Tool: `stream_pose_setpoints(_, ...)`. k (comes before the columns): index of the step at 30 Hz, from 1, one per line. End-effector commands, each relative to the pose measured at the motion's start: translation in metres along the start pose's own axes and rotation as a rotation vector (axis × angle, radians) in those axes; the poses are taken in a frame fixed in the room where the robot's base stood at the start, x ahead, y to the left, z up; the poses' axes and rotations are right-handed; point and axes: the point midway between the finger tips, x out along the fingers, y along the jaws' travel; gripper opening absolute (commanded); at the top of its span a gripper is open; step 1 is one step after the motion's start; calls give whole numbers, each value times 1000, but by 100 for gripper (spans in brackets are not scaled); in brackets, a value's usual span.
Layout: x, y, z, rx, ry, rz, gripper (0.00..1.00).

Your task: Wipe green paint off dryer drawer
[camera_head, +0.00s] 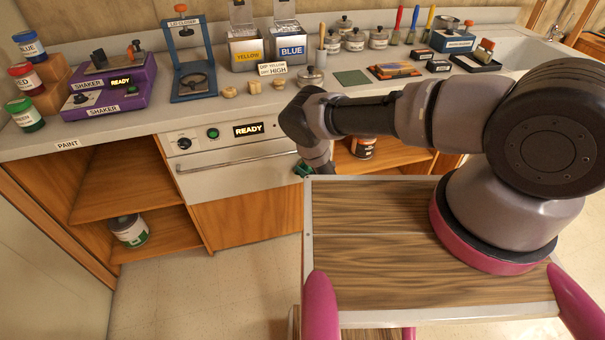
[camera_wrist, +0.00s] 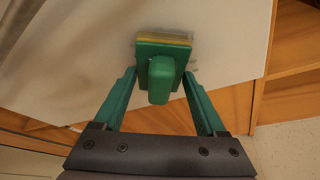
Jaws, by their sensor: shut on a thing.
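The dryer drawer (camera_head: 235,172) is a pale front panel with a long bar handle, under a control strip with a lit READY display. My gripper (camera_head: 304,169) is at the right end of the drawer, mostly hidden behind my own arm. In the wrist view my gripper (camera_wrist: 160,75) has green fingers on both sides of a green-handled sponge (camera_wrist: 160,88) and is shut on it. The sponge's yellowish layer faces the pale panel (camera_wrist: 100,45); I cannot tell if it touches.
The counter (camera_head: 120,130) above holds a purple shaker (camera_head: 110,88), paint cans, a blue press (camera_head: 190,60) and jars. Open wooden shelves (camera_head: 130,185) flank the drawer, with a can (camera_head: 129,230) at left. Floor (camera_head: 210,285) in front is clear.

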Motion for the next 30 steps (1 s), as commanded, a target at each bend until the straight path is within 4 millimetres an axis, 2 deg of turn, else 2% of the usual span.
stream_pose_setpoints(16,-10,-32,20,-1,-1,0,0)
stream_pose_setpoints(23,-7,-30,20,0,0,1,0)
stream_pose_setpoints(30,-1,-13,11,0,-1,4,0)
